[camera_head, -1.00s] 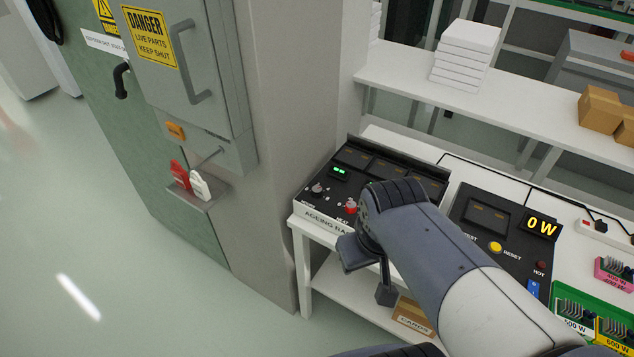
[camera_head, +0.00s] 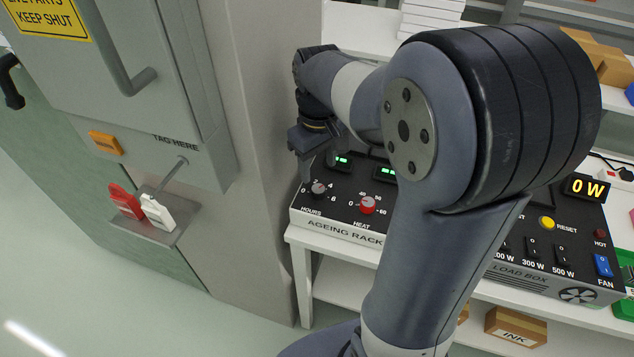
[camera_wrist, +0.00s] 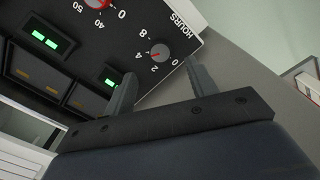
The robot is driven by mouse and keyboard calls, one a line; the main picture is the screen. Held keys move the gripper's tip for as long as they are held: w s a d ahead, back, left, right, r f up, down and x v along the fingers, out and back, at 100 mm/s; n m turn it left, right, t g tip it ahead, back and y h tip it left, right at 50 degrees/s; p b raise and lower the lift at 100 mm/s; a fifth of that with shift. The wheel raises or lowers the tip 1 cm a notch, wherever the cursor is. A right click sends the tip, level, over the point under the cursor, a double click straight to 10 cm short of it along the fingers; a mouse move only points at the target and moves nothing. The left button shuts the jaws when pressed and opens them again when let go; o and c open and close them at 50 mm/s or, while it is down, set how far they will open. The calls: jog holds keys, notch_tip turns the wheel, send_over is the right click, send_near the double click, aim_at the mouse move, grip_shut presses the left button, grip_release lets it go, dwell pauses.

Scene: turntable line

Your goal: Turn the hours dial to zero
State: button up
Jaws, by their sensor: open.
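The hours dial (camera_head: 319,187) is a small grey knob at the left front of the black ageing rack (camera_head: 340,208). Numbers are printed around it; I cannot make out its exact setting. It also shows in the wrist view (camera_wrist: 160,53), just beyond and between my fingertips. My gripper (camera_wrist: 160,70) is open, with two grey fingers apart and nothing between them. In the head view my gripper (camera_head: 318,150) hangs above and behind the dial, partly hidden by my wrist. I see no contact with the dial.
The red heat dial (camera_head: 367,205) sits right of the hours dial, with lit green displays behind. A load box (camera_head: 520,273) stands at right. A grey pillar (camera_head: 265,120) rises close to the left of the rack. My arm covers much of the bench.

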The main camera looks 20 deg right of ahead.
aim_at(318, 188)
notch_tip(318, 188, down, 7)
jog(key=shift+r, duration=0.1)
dwell(0.3)
jog(key=c, duration=1)
